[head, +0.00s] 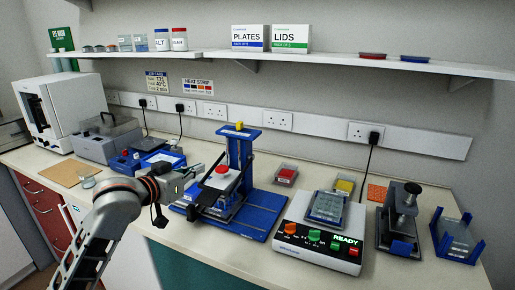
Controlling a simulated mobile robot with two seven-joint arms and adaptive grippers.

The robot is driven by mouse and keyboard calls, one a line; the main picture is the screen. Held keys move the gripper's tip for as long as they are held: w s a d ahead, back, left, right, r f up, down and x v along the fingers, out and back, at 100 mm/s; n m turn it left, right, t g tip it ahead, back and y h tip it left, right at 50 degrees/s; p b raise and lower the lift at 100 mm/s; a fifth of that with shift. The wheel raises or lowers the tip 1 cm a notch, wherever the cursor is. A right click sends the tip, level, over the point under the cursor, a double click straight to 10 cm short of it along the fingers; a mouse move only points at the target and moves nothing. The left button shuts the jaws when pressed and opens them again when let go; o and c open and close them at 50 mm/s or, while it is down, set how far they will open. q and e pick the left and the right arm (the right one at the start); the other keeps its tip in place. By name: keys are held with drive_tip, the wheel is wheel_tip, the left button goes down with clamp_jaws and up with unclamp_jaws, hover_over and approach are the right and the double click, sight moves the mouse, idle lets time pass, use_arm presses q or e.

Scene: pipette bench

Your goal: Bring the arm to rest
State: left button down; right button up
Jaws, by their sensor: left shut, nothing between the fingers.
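My left arm comes in from the bottom left of the head view. Its left gripper (203,176) is over the bench (195,238), just left of the blue pipette stand (240,160). The fingers look shut and nothing shows between them. Whether they touch the stand cannot be told from this angle. My right gripper is not in the head view.
Right of the stand is a white device (318,245) reading READY, with a clear plate (327,207) on top. Further right are a dark press (400,220) and a blue rack (457,237). Bare bench lies along the front left.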

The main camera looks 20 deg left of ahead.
use_arm(q)
drive_tip(key=s+d+f+m+g+y, duration=0.1)
drive_tip(key=s+f+m+g, duration=0.1)
drive_tip(key=s+f, duration=0.5)
drive_tip(key=s+d+f+m+g+y, duration=0.1)
drive_tip(key=s+f+g+y, duration=0.15)
drive_tip(key=f, duration=0.85)
drive_tip(key=s+f+m+g+y, duration=0.1)
drive_tip(key=s+f+m+g, duration=0.1)
drive_tip(key=s+f, duration=0.5)
drive_tip(key=s+f+m+g+y, duration=0.1)
drive_tip(key=s+f+g, duration=0.15)
drive_tip(key=s, duration=0.85)
drive_tip(key=d+f+n+t+h, duration=0.2)
drive_tip(key=d+f+t+h, duration=0.2)
drive_tip(key=d+f, duration=1)
wheel_tip(320, 180, down, 3)
drive_tip(key=shift+w+d+f+n+h, duration=0.2)
drive_tip(key=shift+w+n+h, duration=0.25)
drive_tip(key=shift+h, duration=0.8)
